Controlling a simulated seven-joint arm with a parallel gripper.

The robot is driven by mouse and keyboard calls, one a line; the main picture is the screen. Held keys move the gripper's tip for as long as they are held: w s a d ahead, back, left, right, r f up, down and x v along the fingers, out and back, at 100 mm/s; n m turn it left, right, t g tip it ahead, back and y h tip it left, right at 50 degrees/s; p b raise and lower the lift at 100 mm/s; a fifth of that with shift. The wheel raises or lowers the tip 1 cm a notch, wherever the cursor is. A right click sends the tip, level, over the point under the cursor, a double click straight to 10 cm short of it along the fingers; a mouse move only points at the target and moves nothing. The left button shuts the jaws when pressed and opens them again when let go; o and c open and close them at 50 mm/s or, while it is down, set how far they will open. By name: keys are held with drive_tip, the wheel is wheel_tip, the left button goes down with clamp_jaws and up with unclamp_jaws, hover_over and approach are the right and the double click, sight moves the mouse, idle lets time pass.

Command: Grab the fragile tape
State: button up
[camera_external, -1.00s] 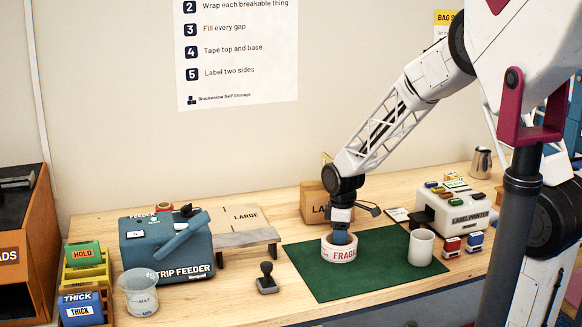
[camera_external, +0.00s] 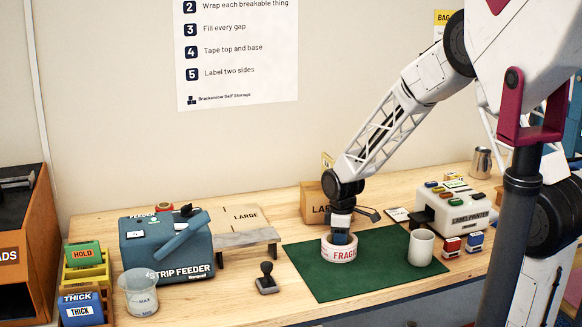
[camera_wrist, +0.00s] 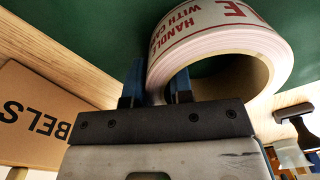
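The fragile tape (camera_external: 345,254) is a white roll with red lettering, lying flat on the green mat (camera_external: 385,278). In the wrist view, the roll (camera_wrist: 225,38) fills the upper middle, with its hollow core showing. My gripper (camera_external: 340,240) points down at the roll's left part. In the wrist view, one finger of my gripper (camera_wrist: 155,85) is outside the roll's wall and the other is inside its core. The wall lies in the narrow gap between them. I cannot tell whether both fingers press on it.
A white cup (camera_external: 421,247) stands right of the tape on the mat. A label printer (camera_external: 462,215) is at the right. A carton (camera_external: 314,205) stands behind the tape. A black-handled stamp (camera_external: 267,280) and the strip feeder (camera_external: 165,250) are at the left.

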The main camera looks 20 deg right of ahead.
clamp_jaws()
drive_tip(key=shift+r, duration=0.1)
drive_tip(key=shift+r, duration=0.4)
wheel_tip(320, 180, up, 3)
drive_tip(key=shift+s+f, duration=0.1)
drive_tip(key=shift+f, duration=0.05)
drive_tip(key=s+d, duration=0.1)
drive_tip(key=s, duration=0.4)
drive_tip(key=s+d+r, duration=0.1)
drive_tip(key=s, duration=0.4)
drive_tip(key=s+d, duration=0.1)
drive_tip(key=s, duration=0.4)
drive_tip(key=shift+s+d+r, duration=0.15)
drive_tip(key=shift+s+d, duration=0.05)
drive_tip(key=shift+d, duration=0.05)
drive_tip(key=shift+w, duration=0.1)
